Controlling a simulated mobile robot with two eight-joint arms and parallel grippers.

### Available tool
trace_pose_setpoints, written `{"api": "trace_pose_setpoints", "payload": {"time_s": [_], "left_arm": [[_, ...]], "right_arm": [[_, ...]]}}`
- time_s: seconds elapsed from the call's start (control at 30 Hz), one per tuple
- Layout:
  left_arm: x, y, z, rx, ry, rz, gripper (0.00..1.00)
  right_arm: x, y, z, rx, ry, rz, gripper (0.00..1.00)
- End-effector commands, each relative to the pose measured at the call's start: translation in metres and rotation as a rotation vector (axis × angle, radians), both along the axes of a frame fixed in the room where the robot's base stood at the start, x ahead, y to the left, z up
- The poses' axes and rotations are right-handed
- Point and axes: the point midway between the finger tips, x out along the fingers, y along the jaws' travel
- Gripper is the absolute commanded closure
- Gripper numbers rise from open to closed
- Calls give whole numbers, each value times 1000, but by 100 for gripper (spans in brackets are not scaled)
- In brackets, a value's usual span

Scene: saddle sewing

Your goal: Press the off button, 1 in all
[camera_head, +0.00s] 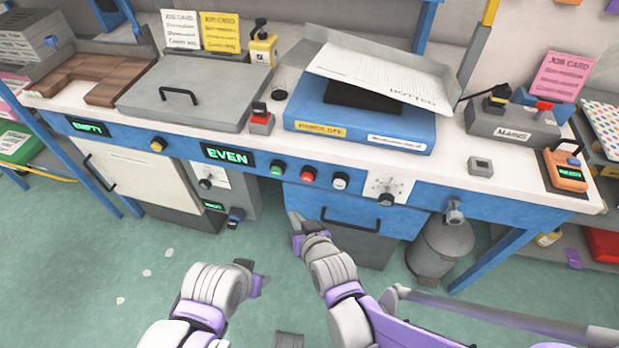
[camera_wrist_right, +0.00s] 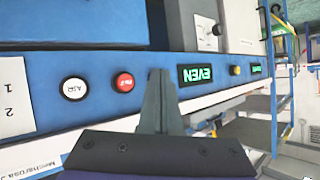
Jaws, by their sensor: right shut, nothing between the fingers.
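On the blue front rail of the bench is a row of round buttons: a green button (camera_head: 278,168), a red button (camera_head: 308,173) and a white button (camera_head: 340,180). The red button (camera_wrist_right: 123,82) and white button (camera_wrist_right: 74,89) also show in the right wrist view, turned over; their small labels are hard to read, so I cannot tell surely which is off. My right gripper (camera_head: 293,217) is shut and empty, in front of and below the rail, apart from the buttons. In the wrist view its fingers hide the green button. My left gripper (camera_head: 262,280) is lower left, its jaws unclear.
A green-lit display reading EVEN (camera_head: 227,155) sits left of the buttons, and a yellow knob (camera_head: 157,145) farther left. A dial plate (camera_head: 388,187) is to the right. A blue box (camera_head: 360,120) stands on the bench above. A grey cylinder (camera_head: 440,248) stands below right.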

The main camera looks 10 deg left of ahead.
Motion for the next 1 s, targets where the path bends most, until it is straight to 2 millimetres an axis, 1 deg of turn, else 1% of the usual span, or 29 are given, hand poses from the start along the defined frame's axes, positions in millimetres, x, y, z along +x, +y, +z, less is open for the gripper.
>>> {"api": "trace_pose_setpoints", "payload": {"time_s": [0.17,0.27,0.37,0.6,0.8,1.0], "left_arm": [[0,0,0,0,0,0,50],[0,0,-2,0,1,0,50],[0,0,-5,0,2,0,50],[0,0,-15,0,5,0,50],[1,0,-22,0,8,0,50],[1,0,-25,0,9,0,50]], "right_arm": [[1,0,0,-1,0,-1,100],[5,-1,-1,-1,1,-2,100],[15,-1,-1,-1,1,-2,100],[49,-2,-2,-1,1,-3,100],[74,-3,-1,-1,1,-2,100],[86,-4,-1,-1,1,-2,100]]}}
